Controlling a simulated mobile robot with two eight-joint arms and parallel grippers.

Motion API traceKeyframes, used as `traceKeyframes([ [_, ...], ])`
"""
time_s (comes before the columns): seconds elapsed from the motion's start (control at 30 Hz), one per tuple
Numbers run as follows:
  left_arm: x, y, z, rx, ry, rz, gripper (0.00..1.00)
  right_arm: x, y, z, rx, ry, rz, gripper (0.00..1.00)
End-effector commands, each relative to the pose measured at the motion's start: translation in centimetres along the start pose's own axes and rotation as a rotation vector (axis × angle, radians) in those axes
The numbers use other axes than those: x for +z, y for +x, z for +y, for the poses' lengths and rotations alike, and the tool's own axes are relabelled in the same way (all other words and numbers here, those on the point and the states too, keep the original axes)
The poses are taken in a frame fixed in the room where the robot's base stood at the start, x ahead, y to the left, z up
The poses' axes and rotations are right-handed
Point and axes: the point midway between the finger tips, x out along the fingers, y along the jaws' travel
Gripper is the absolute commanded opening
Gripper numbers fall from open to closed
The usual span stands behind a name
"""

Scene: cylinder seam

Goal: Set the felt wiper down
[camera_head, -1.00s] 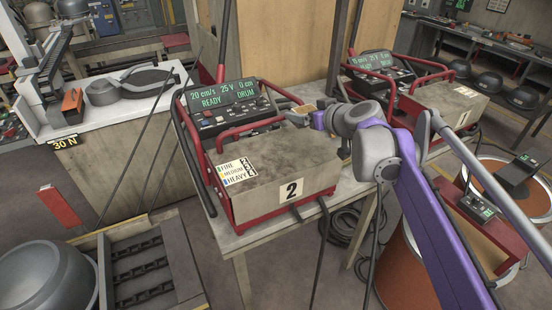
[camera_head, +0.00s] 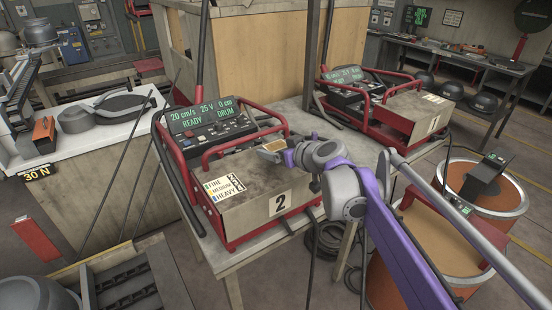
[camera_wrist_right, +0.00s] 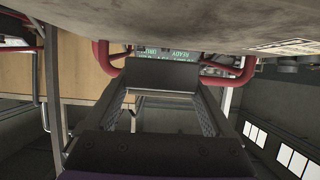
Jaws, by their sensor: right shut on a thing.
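My right gripper (camera_head: 276,152) reaches in from the right on a purple and grey arm, at the top of the grey-brown case of the machine marked 2 (camera_head: 270,182). It is shut on a small tan-topped piece, the felt wiper (camera_head: 271,149), mostly hidden by the fingers. I cannot tell whether the wiper touches the case. In the right wrist view, the gripper's two fingers (camera_wrist_right: 165,105) reach forward with a dark crosspiece between their ends, and the case's surface fills the top. My left gripper is not in view.
The red-framed machine has a lit panel (camera_head: 202,112) and a FINE/MEDIUM/HEAVY label (camera_head: 224,187). A second machine (camera_head: 385,105) stands behind right on the same table (camera_head: 295,110). Copper-coloured drums (camera_head: 490,185) stand at right. A white bench (camera_head: 95,145) is at left.

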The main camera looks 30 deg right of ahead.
Motion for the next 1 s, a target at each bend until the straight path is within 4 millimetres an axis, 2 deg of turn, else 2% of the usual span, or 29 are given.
traceKeyframes([
  [0.1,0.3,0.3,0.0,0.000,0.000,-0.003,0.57,1.8,0.8,0.0,0.000,0.000,0.000,0.05],
  [0.2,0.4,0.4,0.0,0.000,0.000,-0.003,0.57,2.6,1.1,0.0,0.000,0.000,0.000,0.05],
  [0.53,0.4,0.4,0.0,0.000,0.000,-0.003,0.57,2.8,1.2,0.0,0.000,0.000,0.001,0.05],
  [0.57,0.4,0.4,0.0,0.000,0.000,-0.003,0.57,2.8,1.2,0.0,0.000,0.000,0.000,0.89],
  [0.6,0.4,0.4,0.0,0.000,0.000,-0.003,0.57,2.8,1.2,0.0,0.000,0.000,0.000,0.96],
  [0.63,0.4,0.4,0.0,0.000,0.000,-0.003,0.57,2.8,1.2,0.0,0.000,0.000,0.000,1.00],
  [0.93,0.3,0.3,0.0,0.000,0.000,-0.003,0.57,2.4,1.0,0.0,0.000,0.000,0.000,1.00],
  [1.0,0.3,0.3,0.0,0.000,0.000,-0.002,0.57,2.5,0.3,0.0,0.001,0.001,0.000,1.00],
])
